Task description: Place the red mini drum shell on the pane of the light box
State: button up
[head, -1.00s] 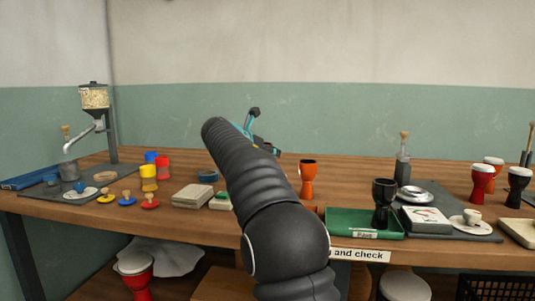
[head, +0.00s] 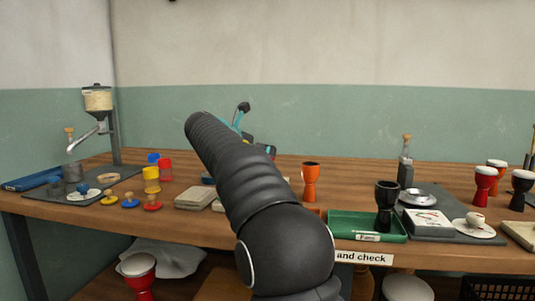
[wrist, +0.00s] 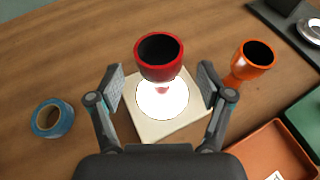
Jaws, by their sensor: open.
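The red mini drum shell (wrist: 160,57) is a goblet with a dark open top. In the wrist view it appears to stand upright on the glowing white pane (wrist: 160,101) of the cream square light box (wrist: 150,128). Its foot is mostly lost in the glare. My gripper (wrist: 162,76) is open, with one finger on either side of the shell and a visible gap at each side. In the head view my arm hides the shell and the light box, and the fingertips cannot be made out.
An orange drum shell (wrist: 252,63) stands right of the light box, and also shows in the head view (head: 311,182). Blue tape (wrist: 52,119) lies to the left. An orange tray (wrist: 272,152) and a green tray (head: 345,223) with a black goblet (head: 386,203) are at right.

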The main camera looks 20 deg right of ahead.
jog(key=v, duration=0.6)
jog(key=shift+s, duration=0.15)
jog(key=s+a+f+m+y, duration=0.2)
jog(key=s+f+m, duration=0.6)
jog(key=s, duration=0.5)
jog(key=s+a+f+m+g+y, duration=0.1)
jog(key=s+f+m+y, duration=0.4)
jog(key=s, duration=0.9)
jog(key=s+a+f+m+y, duration=0.3)
jog(key=s+f+m+y, duration=0.1)
jog(key=s+f+m, duration=0.7)
jog(key=s+f, duration=0.3)
jog(key=f, duration=0.1)
jog(key=shift+s+a+m+g, duration=0.2)
jog(key=shift+m+g, duration=0.1)
